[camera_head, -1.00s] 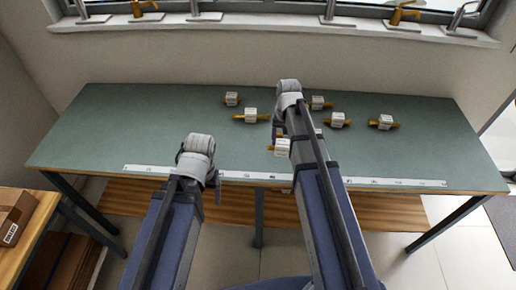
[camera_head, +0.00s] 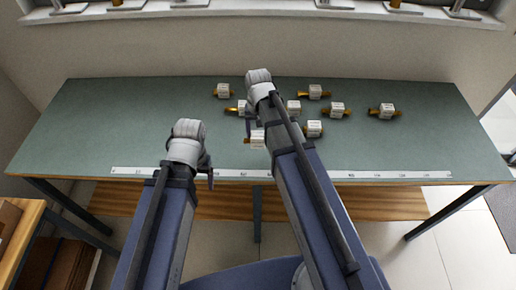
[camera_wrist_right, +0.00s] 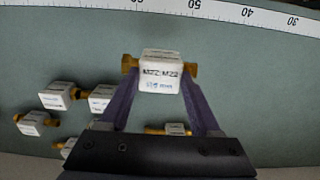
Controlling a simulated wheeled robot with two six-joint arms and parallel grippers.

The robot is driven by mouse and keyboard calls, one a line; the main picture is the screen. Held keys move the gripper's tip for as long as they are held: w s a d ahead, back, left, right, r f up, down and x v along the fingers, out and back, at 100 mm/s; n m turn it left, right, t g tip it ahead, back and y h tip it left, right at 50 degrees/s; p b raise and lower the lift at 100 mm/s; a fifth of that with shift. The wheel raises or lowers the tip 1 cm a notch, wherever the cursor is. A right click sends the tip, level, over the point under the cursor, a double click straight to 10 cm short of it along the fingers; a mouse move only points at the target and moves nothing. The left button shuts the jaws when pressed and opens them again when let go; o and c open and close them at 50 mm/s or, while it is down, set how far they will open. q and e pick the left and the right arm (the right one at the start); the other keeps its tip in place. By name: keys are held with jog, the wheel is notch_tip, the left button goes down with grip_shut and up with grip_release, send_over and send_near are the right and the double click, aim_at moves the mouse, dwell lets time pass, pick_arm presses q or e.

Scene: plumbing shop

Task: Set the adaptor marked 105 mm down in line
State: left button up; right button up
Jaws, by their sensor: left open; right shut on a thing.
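My right gripper (camera_wrist_right: 160,82) is shut on an adaptor (camera_wrist_right: 160,70), a white block with brass ends; its label looks like "M22 M22" above small blue text. In the head view this adaptor (camera_head: 257,138) shows left of my right arm, behind the measuring strip (camera_head: 400,175). In the right wrist view the strip (camera_wrist_right: 215,12) passes beyond it. Whether it touches the table is unclear. My left gripper (camera_head: 209,174) is open and empty near the strip, left of the held adaptor. No 105 mm mark is readable.
Several similar adaptors lie farther back on the green table (camera_head: 110,120), including ones at the left (camera_head: 223,91), middle (camera_head: 313,129) and right (camera_head: 386,111). The table's left part is clear. A wooden bench (camera_head: 25,215) with a box stands at the lower left.

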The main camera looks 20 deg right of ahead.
aim_at(258, 143)
jog(key=shift+f+b, duration=2.5)
jog(key=shift+f, duration=0.55)
jog(key=shift+f, duration=0.1)
jog(key=shift+f, duration=0.15)
jog(key=o, duration=1.5)
jog(key=shift+c, duration=0.2)
jog(key=shift+r, duration=0.2)
notch_tip(258, 143, up, 12)
jog(key=p, duration=1.2)
jog(key=shift+r, duration=0.1)
